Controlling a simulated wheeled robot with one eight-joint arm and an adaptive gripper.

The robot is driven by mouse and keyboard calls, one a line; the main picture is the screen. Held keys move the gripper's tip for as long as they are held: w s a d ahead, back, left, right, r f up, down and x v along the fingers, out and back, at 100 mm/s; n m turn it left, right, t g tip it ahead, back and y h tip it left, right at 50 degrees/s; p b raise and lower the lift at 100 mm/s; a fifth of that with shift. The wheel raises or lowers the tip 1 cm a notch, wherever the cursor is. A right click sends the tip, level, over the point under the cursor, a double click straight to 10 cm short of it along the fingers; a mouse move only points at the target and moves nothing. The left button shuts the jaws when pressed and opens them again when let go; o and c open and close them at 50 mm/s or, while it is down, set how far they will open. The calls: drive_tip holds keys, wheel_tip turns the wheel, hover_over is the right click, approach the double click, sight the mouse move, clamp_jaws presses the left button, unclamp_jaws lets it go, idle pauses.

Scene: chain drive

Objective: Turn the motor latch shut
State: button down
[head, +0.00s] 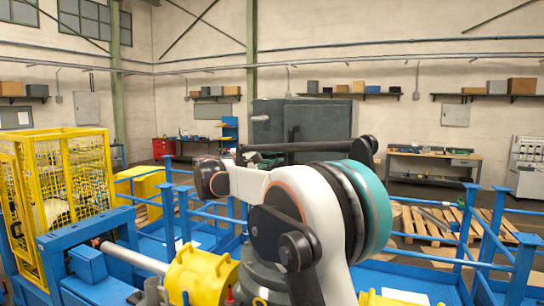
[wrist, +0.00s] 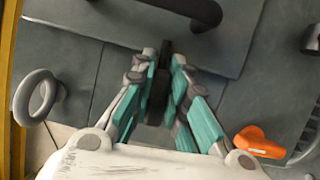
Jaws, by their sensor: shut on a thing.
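My gripper (wrist: 165,64) shows in the wrist view, with its teal-padded fingers closed in on a narrow dark piece (wrist: 159,95). This piece lies between the fingers, its far end showing at the fingertips. It may be the motor latch, but the fingers cover much of it and I cannot tell how far it is turned. Behind the fingertips is a flat grey panel (wrist: 90,22). In the head view my arm hides the gripper and the latch.
A thick dark bar handle (wrist: 190,8) stands beyond the fingertips. A grey ring (wrist: 22,108) is at the left and an orange knob (wrist: 258,142) at the right. In the head view, blue railings (head: 467,230) and a yellow cage (head: 75,165) surround my arm.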

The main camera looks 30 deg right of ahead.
drive_tip(key=shift+f+m, duration=0.15)
drive_tip(key=shift+m, duration=0.25)
drive_tip(key=c, duration=1.6)
unclamp_jaws()
drive_tip(key=shift+o, duration=0.2)
drive_tip(key=v, duration=1.2)
drive_tip(key=shift+r, duration=0.2)
